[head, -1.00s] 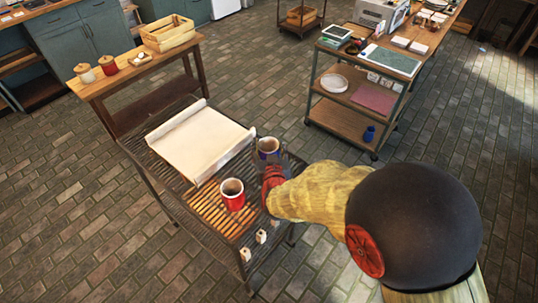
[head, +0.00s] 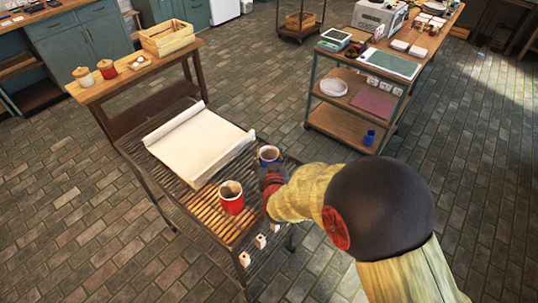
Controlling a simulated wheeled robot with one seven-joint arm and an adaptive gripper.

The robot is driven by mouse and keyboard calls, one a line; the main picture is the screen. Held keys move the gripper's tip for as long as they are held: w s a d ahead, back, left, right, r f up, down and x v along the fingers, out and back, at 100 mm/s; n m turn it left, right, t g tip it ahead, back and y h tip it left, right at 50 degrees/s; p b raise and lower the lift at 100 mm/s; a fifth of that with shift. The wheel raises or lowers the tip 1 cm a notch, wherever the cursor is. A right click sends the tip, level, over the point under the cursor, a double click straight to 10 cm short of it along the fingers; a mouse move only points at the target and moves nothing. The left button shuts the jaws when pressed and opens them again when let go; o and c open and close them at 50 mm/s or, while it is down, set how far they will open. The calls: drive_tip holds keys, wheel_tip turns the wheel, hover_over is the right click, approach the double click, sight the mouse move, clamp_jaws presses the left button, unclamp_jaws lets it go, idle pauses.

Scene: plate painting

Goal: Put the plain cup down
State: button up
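A dark blue cup (head: 269,154) with a brownish inside is upright at the right edge of the slatted rack table (head: 190,205). My gripper (head: 271,172) is at the cup's near side and appears shut on it; the fingers are mostly hidden by the red and dark wrist. I cannot tell whether the cup's base touches the table. Which cup counts as plain is not clear from the view.
A white sheet (head: 200,143) with rolled edges covers the far part of the table. A wooden bench (head: 120,76) with small jars stands behind. A shelved cart (head: 340,125) stands at right. Slats around the red cup are bare.

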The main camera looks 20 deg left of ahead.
drive_tip(key=o, duration=0.4)
drive_tip(key=shift+o, duration=0.2)
drive_tip(key=shift+r, duration=0.1)
drive_tip(key=shift+s+r+p, duration=0.15)
drive_tip(key=shift+s+p, duration=0.1)
drive_tip(key=shift+p, duration=0.05)
drive_tip(key=p+v, duration=0.2)
drive_tip(key=v, duration=0.9)
drive_tip(key=shift+s+d, duration=0.2)
